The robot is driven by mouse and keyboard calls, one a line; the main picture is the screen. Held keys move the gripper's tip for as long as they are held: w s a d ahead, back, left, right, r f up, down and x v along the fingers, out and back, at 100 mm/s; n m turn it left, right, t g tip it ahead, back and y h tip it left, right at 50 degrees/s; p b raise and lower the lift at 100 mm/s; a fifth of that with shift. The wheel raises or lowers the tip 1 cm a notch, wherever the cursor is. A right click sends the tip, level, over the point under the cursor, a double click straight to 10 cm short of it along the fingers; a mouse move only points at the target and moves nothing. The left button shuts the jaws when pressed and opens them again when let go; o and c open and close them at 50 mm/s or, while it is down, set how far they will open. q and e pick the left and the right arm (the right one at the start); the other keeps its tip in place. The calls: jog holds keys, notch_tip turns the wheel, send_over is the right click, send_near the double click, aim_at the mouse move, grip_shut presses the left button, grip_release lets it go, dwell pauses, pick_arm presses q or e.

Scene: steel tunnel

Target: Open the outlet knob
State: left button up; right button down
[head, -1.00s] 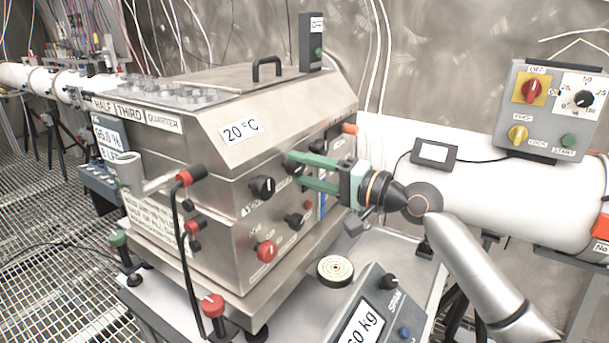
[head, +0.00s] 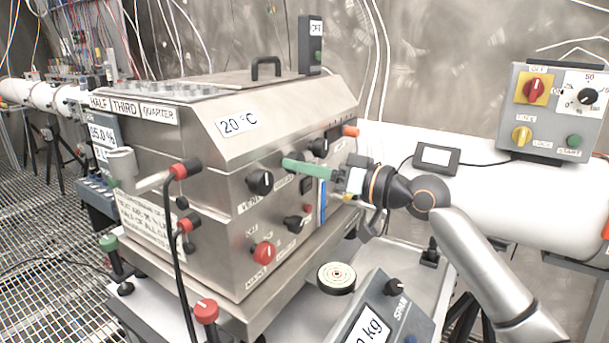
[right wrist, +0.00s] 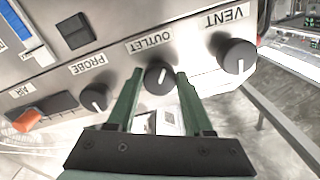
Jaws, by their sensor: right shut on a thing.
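The outlet knob (right wrist: 158,79) is a round black knob with a white pointer line. It sits on the steel cabinet's front panel under an upside-down OUTLET label (right wrist: 148,44) in the right wrist view. My right gripper (right wrist: 160,73) has its two green fingers on either side of this knob and is shut on it. In the head view my right gripper (head: 289,164) reaches in from the right with its fingers edge-on, one hiding the other. They cover the outlet knob there. My left gripper is not in view.
The vent knob (head: 260,182) and probe knob (head: 318,147) sit close on either side. An orange-ended part (head: 350,131) is farther right. A red knob (head: 264,253) is lower on the panel. A scale (head: 385,310) stands in front, and a control box (head: 547,112) at right.

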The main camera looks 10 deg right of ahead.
pick_arm(q)
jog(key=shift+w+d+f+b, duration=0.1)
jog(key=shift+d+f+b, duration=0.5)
jog(key=shift+b, duration=0.15)
pick_arm(e)
jog(key=n, duration=0.4)
jog(key=shift+f, duration=0.1)
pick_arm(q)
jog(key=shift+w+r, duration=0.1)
pick_arm(e)
jog(key=shift+c, duration=1.5)
grip_release()
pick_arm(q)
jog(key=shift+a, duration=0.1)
